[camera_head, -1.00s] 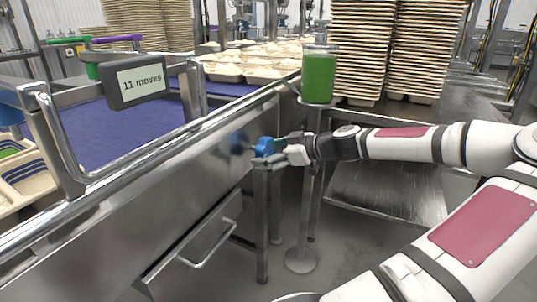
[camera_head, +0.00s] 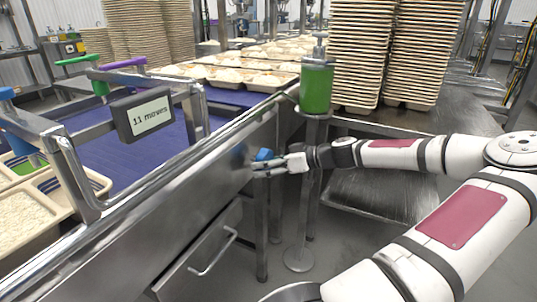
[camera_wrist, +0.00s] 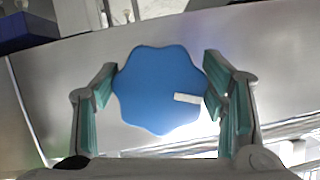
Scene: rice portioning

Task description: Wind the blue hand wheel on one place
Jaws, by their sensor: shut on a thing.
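The blue hand wheel (camera_wrist: 158,88) is a lobed knob with a white mark on its face, right of its middle in the wrist view. It sits on the side of the steel conveyor frame, and it shows small in the head view (camera_head: 264,155). My gripper (camera_wrist: 163,95) has its green-padded fingers on either side of the wheel and is shut on it. In the head view my gripper (camera_head: 272,165) reaches in from the right and partly hides the wheel.
Trays of rice (camera_head: 225,75) lie farther along. A green canister (camera_head: 316,90) stands on a post near my arm. Tall tray stacks (camera_head: 357,50) stand behind.

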